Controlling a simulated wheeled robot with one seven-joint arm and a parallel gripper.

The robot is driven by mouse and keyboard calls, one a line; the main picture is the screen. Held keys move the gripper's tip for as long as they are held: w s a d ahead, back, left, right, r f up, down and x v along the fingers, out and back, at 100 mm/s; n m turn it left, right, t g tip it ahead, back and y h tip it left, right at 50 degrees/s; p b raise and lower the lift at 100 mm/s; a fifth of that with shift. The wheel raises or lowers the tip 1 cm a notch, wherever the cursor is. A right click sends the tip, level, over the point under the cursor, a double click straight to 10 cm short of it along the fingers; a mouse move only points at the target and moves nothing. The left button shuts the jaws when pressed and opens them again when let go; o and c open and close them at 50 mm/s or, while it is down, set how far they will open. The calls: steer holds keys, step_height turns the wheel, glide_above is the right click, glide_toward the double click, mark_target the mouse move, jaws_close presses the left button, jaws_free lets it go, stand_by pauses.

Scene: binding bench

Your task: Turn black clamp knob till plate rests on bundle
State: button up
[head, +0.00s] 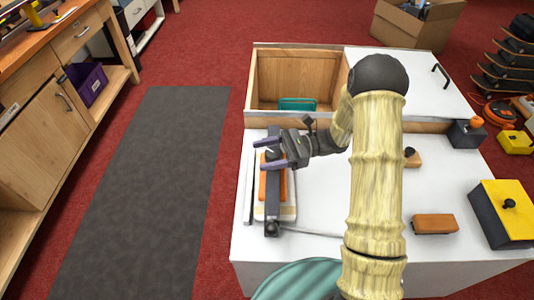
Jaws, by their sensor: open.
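A small press stands at the left of the white bench top, with a dark bar (272,200) running lengthwise over it. Under the bar are an orange piece (262,186) and a pale, cream-edged bundle (261,213). My gripper (264,154) is over the far half of the press, its two grey-purple fingers apart and pointing left. Something dark shows between the fingers, which may be the clamp knob; I cannot tell whether the fingers touch it. I cannot tell which part is the plate, or whether it touches the bundle.
A long thin strip (248,178) lies left of the press. An open wooden bin (262,80) is behind it. An orange-brown block (435,223) and a yellow-and-black box with a black knob (505,215) are at the right. My arm covers the bench middle.

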steer(key=c, duration=1)
